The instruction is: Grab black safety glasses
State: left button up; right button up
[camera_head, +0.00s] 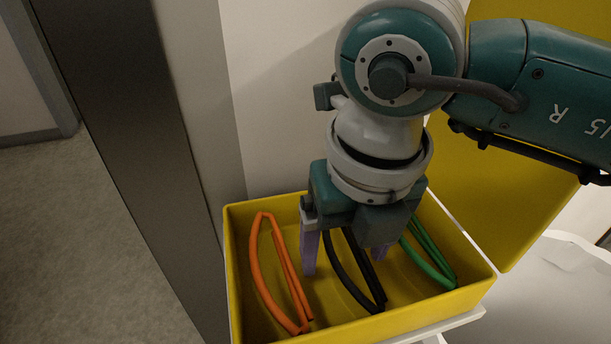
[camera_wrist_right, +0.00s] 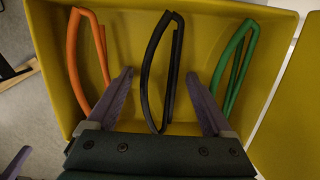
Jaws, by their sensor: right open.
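The black safety glasses (camera_head: 352,268) lie in the middle of a yellow bin (camera_head: 262,327), between an orange pair and a green pair. My right gripper (camera_head: 343,264) points down into the bin over the black glasses, with its purple fingers open on either side of them. In the right wrist view the black glasses (camera_wrist_right: 161,75) run lengthwise between the two open fingers (camera_wrist_right: 160,88), apart from both. The top part of the black glasses is hidden by my gripper in the head view. My left gripper is not seen in the head view.
Orange glasses (camera_head: 266,282) lie on the left and green glasses (camera_head: 427,253) on the right in the bin. The bin's yellow lid (camera_head: 520,130) stands open at the right. A dark pillar (camera_head: 125,130) rises left of the bin.

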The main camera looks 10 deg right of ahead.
jog(key=shift+r, duration=0.1)
grip_shut()
dwell(0.5)
jog(key=shift+r, duration=0.1)
